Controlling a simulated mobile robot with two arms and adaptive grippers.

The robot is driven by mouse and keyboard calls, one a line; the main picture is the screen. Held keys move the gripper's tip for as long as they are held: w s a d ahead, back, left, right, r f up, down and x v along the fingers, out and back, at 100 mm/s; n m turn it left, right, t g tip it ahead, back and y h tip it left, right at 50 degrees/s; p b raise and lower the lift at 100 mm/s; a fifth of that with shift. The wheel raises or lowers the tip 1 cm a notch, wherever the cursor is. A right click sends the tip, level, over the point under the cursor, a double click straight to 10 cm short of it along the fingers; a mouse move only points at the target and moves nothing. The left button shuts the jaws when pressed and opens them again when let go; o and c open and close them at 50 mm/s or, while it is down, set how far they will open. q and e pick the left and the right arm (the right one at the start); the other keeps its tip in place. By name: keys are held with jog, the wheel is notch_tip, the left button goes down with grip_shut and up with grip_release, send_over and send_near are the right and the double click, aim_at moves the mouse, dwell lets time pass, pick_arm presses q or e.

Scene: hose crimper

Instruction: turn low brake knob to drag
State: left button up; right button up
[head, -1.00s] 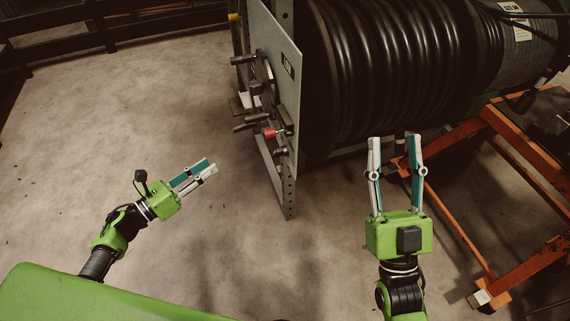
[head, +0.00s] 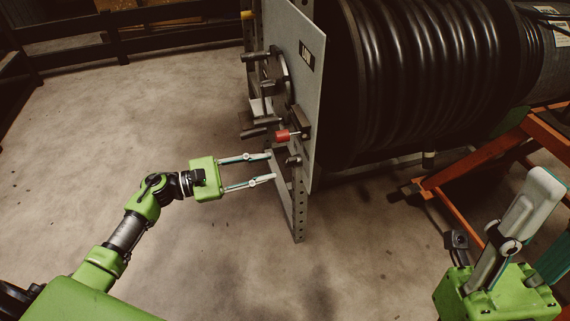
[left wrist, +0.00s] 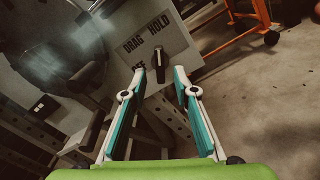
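The low brake knob (left wrist: 161,66) is a dark handle on a pale plate marked DRAG and HOLD in the left wrist view. In the head view a small dark knob (head: 293,161) shows low on the grey panel (head: 308,110), below a red knob (head: 283,136). My left gripper (head: 270,167) is open and points at the low part of the panel. In the left wrist view the knob appears between its fingertips (left wrist: 160,72), with no finger visibly closed on it. My right gripper (head: 550,220) is open and empty at the lower right, partly out of frame.
A large black ribbed drum (head: 420,80) stands right of the panel. An orange frame (head: 465,215) is below it, near my right gripper. Several dark handles (head: 262,125) stick out left of the panel. The floor (head: 150,120) at left is clear.

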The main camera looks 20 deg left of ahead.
aim_at(286, 163)
pick_arm(q)
jog(key=x, duration=0.6)
grip_shut()
